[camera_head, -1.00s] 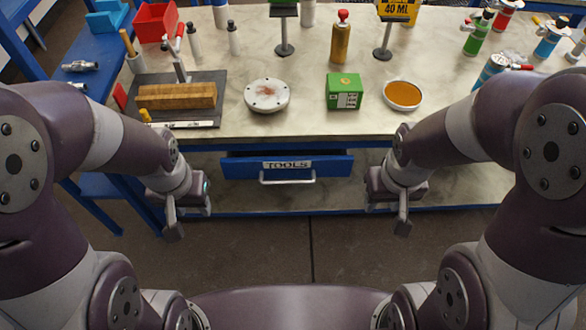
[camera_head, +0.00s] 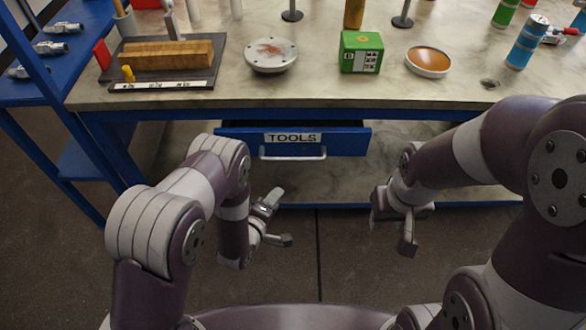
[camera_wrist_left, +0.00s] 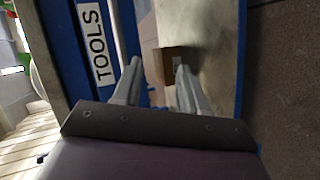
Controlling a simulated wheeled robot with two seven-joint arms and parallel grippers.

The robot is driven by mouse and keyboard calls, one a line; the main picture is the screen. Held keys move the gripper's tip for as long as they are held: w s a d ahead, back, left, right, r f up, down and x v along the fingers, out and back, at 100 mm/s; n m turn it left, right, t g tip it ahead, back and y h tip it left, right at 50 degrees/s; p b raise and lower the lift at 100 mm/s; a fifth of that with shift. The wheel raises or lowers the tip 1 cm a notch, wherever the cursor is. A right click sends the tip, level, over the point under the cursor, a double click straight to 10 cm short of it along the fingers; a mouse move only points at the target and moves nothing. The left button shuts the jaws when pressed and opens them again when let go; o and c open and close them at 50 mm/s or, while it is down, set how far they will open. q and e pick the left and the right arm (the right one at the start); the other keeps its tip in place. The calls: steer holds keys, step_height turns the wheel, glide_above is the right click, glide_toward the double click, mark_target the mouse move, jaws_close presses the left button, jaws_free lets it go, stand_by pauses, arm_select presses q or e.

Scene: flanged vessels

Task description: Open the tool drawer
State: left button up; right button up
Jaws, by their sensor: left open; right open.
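The tool drawer (camera_head: 345,142) is a blue front labelled TOOLS under the bench top, with a light metal bar handle (camera_head: 292,155). I cannot tell from here whether it stands slightly out. My left gripper (camera_head: 278,218) is open and empty, below and in front of the handle, apart from it in the head view. In the left wrist view its two fingers (camera_wrist_left: 157,85) are spread, and the TOOLS label (camera_wrist_left: 93,45) shows sideways at the left. My right gripper (camera_head: 392,220) is open and empty, to the right of the drawer and lower in the picture.
The bench top (camera_head: 330,90) carries a wooden block (camera_head: 160,55), a round flange (camera_head: 271,54), a green box (camera_head: 361,52) and an orange-filled dish (camera_head: 428,61). A blue shelf rack (camera_head: 75,115) stands at the left. A brown box (camera_wrist_left: 170,62) shows beyond the left fingers.

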mark_target(293, 159)
arm_select(q)
step_height(293, 159, up, 4)
steer(key=w+n+t, duration=0.2)
steer(key=n, duration=0.1)
steer(key=shift+h, duration=0.4)
steer(key=x, duration=0.4)
steer(key=b+x, duration=0.1)
steer(key=x, duration=0.3)
steer(key=b+x, duration=0.1)
steer(key=x, duration=0.3)
steer(key=shift+w+d+r, duration=0.1)
steer(key=shift+d, duration=0.25)
jaws_close()
